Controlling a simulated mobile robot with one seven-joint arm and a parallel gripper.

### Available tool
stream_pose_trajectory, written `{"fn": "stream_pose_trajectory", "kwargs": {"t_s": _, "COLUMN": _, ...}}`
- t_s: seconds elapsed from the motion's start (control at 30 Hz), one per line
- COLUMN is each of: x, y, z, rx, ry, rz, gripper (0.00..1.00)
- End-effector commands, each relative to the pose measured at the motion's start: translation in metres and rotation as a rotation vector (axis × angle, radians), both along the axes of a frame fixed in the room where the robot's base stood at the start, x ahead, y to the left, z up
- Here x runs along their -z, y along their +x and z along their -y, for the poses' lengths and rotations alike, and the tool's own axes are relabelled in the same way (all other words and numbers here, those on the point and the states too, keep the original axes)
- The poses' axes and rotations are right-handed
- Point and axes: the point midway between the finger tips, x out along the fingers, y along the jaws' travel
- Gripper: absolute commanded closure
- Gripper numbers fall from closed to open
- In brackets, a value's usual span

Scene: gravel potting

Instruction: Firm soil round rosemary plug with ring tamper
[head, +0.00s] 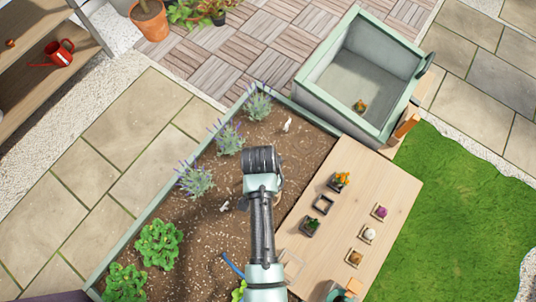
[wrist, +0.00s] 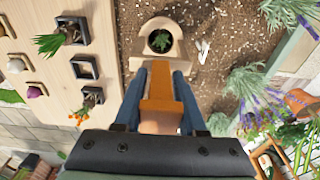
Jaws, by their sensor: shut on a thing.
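In the wrist view, my gripper (wrist: 158,88) is shut on the orange grip of the ring tamper, its blue fingers on either side. The tamper's pale wooden ring (wrist: 176,59) is beyond the fingertips, over the brown soil (wrist: 238,25). A small green plant (wrist: 160,40), apparently the rosemary plug, shows inside the ring's hole, with the ring around it. I cannot tell whether the ring touches the soil. In the head view, my arm hides the tamper and the plug; the planter's soil (head: 150,205) shows around it.
Lavender plants (head: 229,137) and leafy green plants (head: 158,243) grow along the planter's left side. A white marker (wrist: 203,50) stands near the ring. A wooden table (head: 385,185) at the right holds several small potted plants and an empty dark tray (head: 323,204). A grey-green crate (head: 312,93) stands behind.

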Motion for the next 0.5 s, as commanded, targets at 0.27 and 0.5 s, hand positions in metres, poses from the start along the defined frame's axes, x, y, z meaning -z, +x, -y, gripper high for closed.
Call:
{"fn": "stream_pose_trajectory", "kwargs": {"t_s": 0.27, "x": 0.0043, "y": 0.0003, "z": 0.0, "rx": 0.0, "ry": 0.0, "rz": 0.0, "gripper": 1.0}}
{"fn": "stream_pose_trajectory", "kwargs": {"t_s": 0.5, "x": 0.009, "y": 0.0005, "z": 0.0, "rx": 0.0, "ry": 0.0, "rz": 0.001, "gripper": 1.0}}
